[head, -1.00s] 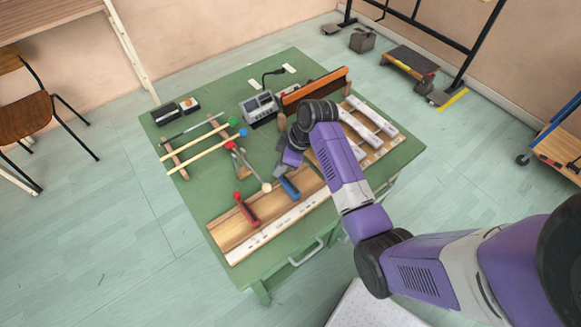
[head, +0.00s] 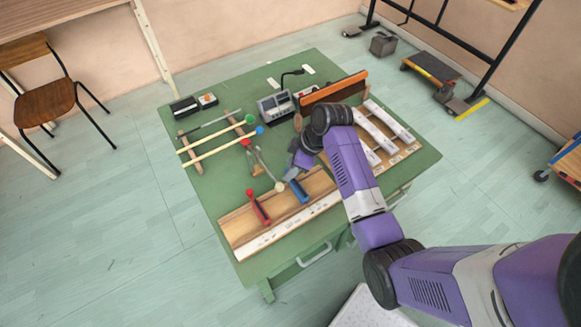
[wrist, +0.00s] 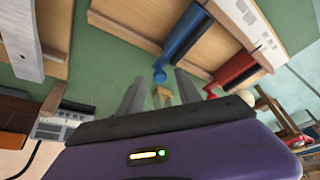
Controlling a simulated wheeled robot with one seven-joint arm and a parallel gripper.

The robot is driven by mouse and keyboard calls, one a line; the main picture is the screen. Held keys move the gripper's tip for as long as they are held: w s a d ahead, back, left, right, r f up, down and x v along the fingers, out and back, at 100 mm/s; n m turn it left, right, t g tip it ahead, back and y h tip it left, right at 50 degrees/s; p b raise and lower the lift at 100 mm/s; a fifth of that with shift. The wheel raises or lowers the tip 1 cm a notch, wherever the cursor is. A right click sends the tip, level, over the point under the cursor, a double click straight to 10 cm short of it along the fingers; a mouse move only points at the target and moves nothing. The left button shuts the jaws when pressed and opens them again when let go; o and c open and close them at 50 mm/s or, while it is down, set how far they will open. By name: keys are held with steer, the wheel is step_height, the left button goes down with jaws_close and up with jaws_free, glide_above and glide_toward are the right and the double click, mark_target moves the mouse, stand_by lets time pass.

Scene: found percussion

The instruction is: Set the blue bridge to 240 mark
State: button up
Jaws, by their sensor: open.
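The blue bridge (head: 299,190) stands on the long wooden board (head: 319,183) at the front of the green table, right of the red bridge (head: 258,205). A white marked strip (head: 285,227) runs along the board's front edge; its numbers are too small to read. My gripper (head: 291,172) is above the table just behind the blue bridge, partly hidden by my arm. In the wrist view its fingers (wrist: 158,90) are spread apart with nothing held. The blue bridge (wrist: 184,35) shows beyond the fingertips, apart from them, and the red bridge (wrist: 238,70) is to its right.
Mallets (head: 222,146) lie across wooden rests at the left. A grey device (head: 275,106) and an orange-topped wooden board (head: 332,88) stand at the back. White bars (head: 384,127) lie on a wooden frame at the right. Green table surface is clear at the left front.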

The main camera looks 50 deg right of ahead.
steer(key=v, duration=0.7)
steer(key=shift+b, duration=0.35)
steer(key=shift+r, duration=0.1)
steer(key=w+d+r+m+t+h, duration=0.5)
steer(key=w+t, duration=0.1)
step_height(320, 180, up, 3)
steer(key=m+t+h+b, duration=0.1)
steer(key=m+t+h, duration=0.1)
steer(key=m+t, duration=0.15)
glide_above(298, 184)
steer(key=s+a+r+t+y, duration=0.1)
steer(key=s+a+r+t, duration=0.3)
steer(key=s+a, duration=0.7)
steer(key=s+a+n+g+y+b, duration=0.1)
steer(key=s+a+y, duration=0.1)
steer(key=s, duration=0.5)
steer(key=s+a+f+n+g+y, duration=0.1)
steer(key=s+a, duration=0.2)
steer(key=s, duration=0.4)
steer(key=shift+a+n+y+b, duration=0.25)
steer(key=shift+n+y+b, duration=0.1)
steer(key=shift+y+b, duration=0.05)
